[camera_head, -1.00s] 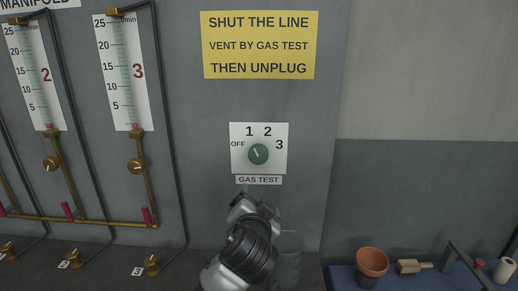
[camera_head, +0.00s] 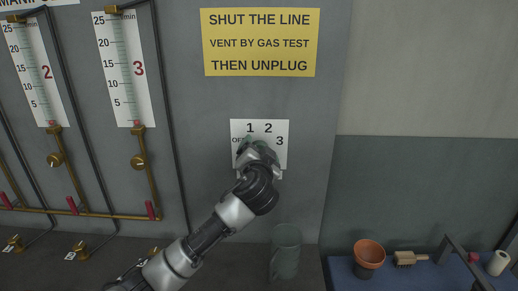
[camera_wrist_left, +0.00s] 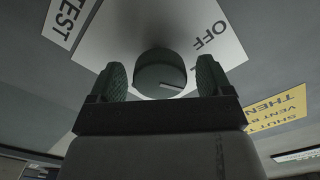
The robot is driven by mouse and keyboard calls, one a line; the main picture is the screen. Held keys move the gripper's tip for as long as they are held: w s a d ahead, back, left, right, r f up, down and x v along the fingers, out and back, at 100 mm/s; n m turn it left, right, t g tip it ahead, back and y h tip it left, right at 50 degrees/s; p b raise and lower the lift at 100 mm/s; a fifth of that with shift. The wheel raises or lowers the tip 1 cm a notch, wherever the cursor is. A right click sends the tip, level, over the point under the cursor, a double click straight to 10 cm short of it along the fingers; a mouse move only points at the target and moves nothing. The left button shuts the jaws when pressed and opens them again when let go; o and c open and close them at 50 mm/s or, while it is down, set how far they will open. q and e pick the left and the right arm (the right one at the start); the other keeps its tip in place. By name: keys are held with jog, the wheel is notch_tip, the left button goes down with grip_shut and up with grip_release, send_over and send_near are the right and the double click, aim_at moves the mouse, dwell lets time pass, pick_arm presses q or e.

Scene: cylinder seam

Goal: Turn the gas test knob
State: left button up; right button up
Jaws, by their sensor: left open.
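The gas test knob is a dark green round knob on a white dial plate (camera_head: 236,128) marked OFF, 1, 2 and 3. In the head view my left gripper (camera_head: 258,150) covers the knob. In the left wrist view the knob (camera_wrist_left: 160,72) sits between the two green fingers of my open left gripper (camera_wrist_left: 162,78), with a gap on each side. A pale pointer line shows on the knob's face. The OFF mark is readable on the plate there. My right gripper is not in view.
A yellow sign (camera_head: 260,42) hangs above the dial. A translucent greenish cylinder (camera_head: 286,252) stands below it. Flow gauges with brass valves (camera_head: 138,161) are on the left. A clay pot (camera_head: 368,256) and a brush (camera_head: 408,258) are on a blue surface at right.

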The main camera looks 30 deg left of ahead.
pick_arm(q)
jog(key=shift+w+a, duration=0.1)
jog(key=shift+w, duration=0.05)
jog(key=shift+c, duration=0.3)
jog(key=c, duration=0.9)
jog(key=shift+f+n+b, duration=0.25)
jog(key=shift+n+b, duration=0.35)
jog(key=shift+b, duration=0.25)
jog(key=n+b, duration=0.2)
jog(key=n, duration=0.1)
jog(key=shift+b, duration=0.4)
jog(key=n+b, duration=0.1)
jog(key=n, duration=0.2)
jog(key=shift+r+b, duration=0.1)
jog(key=shift+b, duration=0.25)
jog(key=shift+n+b, duration=0.35)
jog(key=shift+n, duration=0.95)
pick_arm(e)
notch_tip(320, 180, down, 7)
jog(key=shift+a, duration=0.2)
pick_arm(q)
jog(key=shift+r, duration=0.1)
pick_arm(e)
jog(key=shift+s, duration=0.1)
pick_arm(q)
jog(key=o, duration=1)
jog(key=shift+c, duration=0.2)
